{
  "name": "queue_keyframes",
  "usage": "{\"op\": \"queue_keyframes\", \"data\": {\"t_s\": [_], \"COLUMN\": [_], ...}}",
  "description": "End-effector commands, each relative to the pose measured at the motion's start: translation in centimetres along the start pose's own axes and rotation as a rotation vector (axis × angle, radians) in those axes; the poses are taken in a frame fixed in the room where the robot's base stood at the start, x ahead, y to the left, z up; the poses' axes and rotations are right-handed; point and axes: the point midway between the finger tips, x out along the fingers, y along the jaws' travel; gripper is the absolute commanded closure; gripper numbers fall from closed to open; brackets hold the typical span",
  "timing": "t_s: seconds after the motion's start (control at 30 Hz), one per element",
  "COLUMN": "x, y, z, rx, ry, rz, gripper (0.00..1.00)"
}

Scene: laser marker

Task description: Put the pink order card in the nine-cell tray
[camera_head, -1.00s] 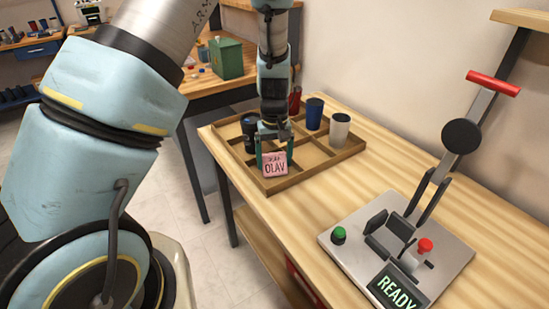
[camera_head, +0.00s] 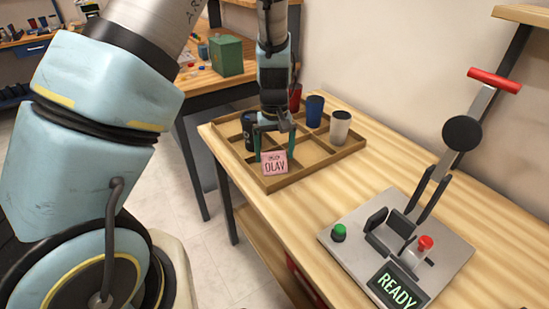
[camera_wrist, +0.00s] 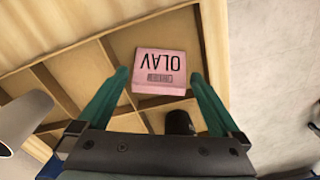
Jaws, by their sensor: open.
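The pink order card (camera_head: 275,163), printed OLAV, is in a front cell of the nine-cell tray (camera_head: 318,172). In the wrist view the card (camera_wrist: 161,72) lies inside the wooden cell walls, close to one wall. My gripper (camera_head: 274,158) is over that cell, with a green finger on either side of the card. In the wrist view the fingers of my gripper (camera_wrist: 158,76) are spread, with gaps to the card. Whether the card rests fully on the cell floor is hard to tell.
A black cup (camera_head: 248,130), a blue cup (camera_head: 314,111), a white cup (camera_head: 340,127) and a partly hidden red cup (camera_head: 295,97) stand in the tray. The lever machine (camera_head: 395,250) with a READY display stands to the right. Bare tabletop (camera_head: 385,165) lies between them.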

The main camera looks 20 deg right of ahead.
Motion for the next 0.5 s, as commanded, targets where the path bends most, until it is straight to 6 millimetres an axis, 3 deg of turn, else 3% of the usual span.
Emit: {"op": "queue_keyframes", "data": {"t_s": [0.3, 0.5], "x": [-6.7, -9.3], "y": [0.1, 0.0], "z": [-0.1, 0.0], "rx": [0.002, 0.001], "ry": [0.004, 0.002], "rz": [0.003, 0.001], "gripper": [0.0, 0.0]}}
